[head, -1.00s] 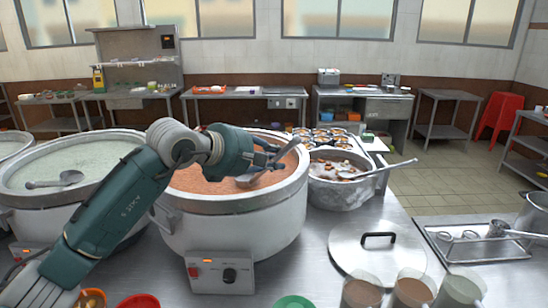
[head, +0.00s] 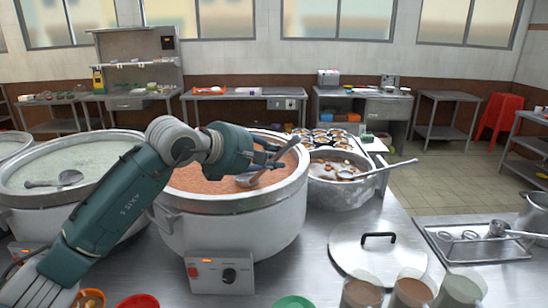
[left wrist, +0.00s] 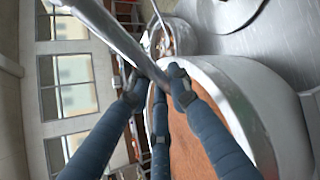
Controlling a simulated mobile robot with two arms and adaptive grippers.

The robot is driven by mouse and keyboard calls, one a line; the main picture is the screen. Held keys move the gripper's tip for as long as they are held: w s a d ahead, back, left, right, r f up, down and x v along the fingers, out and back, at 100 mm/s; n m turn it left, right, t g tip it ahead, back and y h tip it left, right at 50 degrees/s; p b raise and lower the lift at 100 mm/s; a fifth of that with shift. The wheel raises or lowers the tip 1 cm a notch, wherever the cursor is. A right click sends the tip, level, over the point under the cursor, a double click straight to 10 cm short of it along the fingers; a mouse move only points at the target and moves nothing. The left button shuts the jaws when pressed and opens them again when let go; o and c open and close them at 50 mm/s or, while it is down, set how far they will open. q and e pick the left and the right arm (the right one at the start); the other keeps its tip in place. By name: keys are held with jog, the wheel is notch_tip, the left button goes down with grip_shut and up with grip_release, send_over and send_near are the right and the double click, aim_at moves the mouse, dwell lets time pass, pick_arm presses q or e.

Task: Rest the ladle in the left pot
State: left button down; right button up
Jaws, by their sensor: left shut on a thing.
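My left gripper (head: 274,160) is shut on the metal handle of a ladle (head: 284,153) over the middle pot. The ladle is tilted, with its bowl low at the congee's surface; I cannot tell whether it touches. In the left wrist view the ladle handle (left wrist: 122,38) runs between the fingers of my gripper (left wrist: 157,92). The middle pot (head: 235,228) is large and pale, with orange-brown congee. The left pot (head: 35,222) holds pale green congee, and another ladle (head: 68,179) rests in it. My left arm hides part of both pots. My right gripper is not in view.
A smaller metal pot (head: 340,193) with its own ladle stands right of the middle pot. A round lid (head: 350,253) lies on the steel counter in front of it. Filled cups (head: 412,290) stand along the near edge. A tray (head: 475,246) is at right.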

pick_arm(q)
jog(key=shift+f, duration=0.2)
jog(key=c, duration=1.5)
grip_release()
jog(key=v, duration=1.2)
